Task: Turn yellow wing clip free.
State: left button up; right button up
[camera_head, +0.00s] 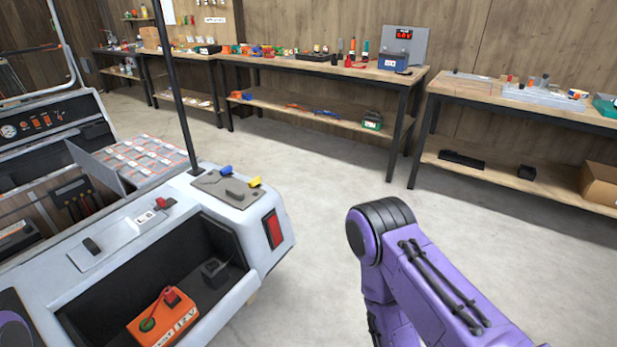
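The yellow wing clip (255,182) sits at the right end of a dark grey plate (215,184) on the cart's rear corner. A blue wing clip (225,169) sits at the plate's far edge, near the foot of a black roof post (178,90). A grey raised part (236,195) lies between the clips on the plate. Whether the yellow clip is fastened is too small to tell. My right arm shows at the lower right, apart from the cart, with its gripper out of frame. My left gripper is out of frame too.
The white cart (272,196) has an open bay holding an orange 12V battery (163,318). A red switch (162,204) is on its top. Workbenches (330,73) with tools line the back wall. The concrete floor (330,190) right of the cart is clear.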

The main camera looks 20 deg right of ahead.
aim_at(256, 183)
jog(key=z, duration=0.75)
jog(key=k, duration=0.45)
jog(key=u, duration=0.65)
jog(key=i, duration=1.7)
jog(key=z, duration=0.5)
